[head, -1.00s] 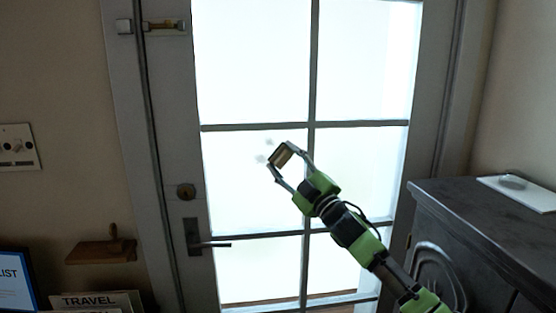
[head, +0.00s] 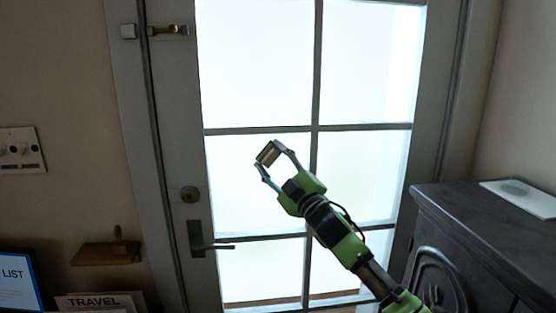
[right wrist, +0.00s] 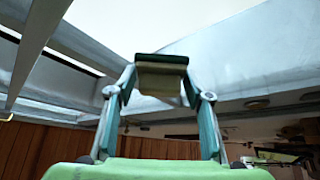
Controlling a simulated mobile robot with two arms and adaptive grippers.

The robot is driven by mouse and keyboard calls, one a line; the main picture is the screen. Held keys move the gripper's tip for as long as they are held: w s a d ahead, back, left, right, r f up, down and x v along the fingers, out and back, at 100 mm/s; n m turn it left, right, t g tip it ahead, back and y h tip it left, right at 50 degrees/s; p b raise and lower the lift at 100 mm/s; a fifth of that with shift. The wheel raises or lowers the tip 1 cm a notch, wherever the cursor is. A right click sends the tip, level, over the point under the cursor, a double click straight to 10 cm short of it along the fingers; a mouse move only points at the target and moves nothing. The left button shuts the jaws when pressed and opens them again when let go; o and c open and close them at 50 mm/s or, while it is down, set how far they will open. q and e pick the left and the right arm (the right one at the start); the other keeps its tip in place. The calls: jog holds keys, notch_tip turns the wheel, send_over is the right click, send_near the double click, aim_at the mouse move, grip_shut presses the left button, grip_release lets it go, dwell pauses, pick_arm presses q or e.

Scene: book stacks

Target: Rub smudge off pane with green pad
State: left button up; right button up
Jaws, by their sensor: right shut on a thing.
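The pane (head: 235,205) is the left middle glass of the door in the head view, bright white. I see no smudge on it now; the pad or gripper may cover part of that spot. My right gripper (head: 270,157) is shut on a small pad (head: 267,153) in front of the pane's upper middle. The pad looks olive-brown against the light. In the right wrist view the pad (right wrist: 161,72) sits between the two fingertips. I cannot tell whether it touches the glass. My left gripper is not in view.
The door has a lever handle (head: 198,239) and a lock (head: 189,194) left of the pane. Frame bars (head: 314,175) border the glass. A dark cabinet (head: 480,225) stands at right, near my arm. A small wooden shelf (head: 106,253) is on the left wall.

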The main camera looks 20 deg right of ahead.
jog(key=shift+w+a, duration=0.2)
jog(key=shift+a, duration=0.65)
jog(key=shift+w+a, duration=0.15)
jog(key=shift+a, duration=0.7)
jog(key=shift+r+p, duration=0.8)
jog(key=shift+r, duration=0.1)
jog(key=shift+s+d+f+p, duration=0.1)
jog(key=shift+s+d+p, duration=0.2)
jog(key=shift+d, duration=0.7)
jog(key=shift+s+d+p, duration=0.15)
jog(key=shift+d+p, duration=0.1)
jog(key=shift+d, duration=0.75)
jog(key=d, duration=0.2)
jog(key=d+p, duration=0.1)
jog(key=shift+s+d, duration=0.3)
jog(key=s, duration=0.2)
jog(key=s+a+p, duration=0.1)
jog(key=s, duration=0.2)
jog(key=shift+s+a, duration=0.1)
jog(key=shift+s, duration=0.25)
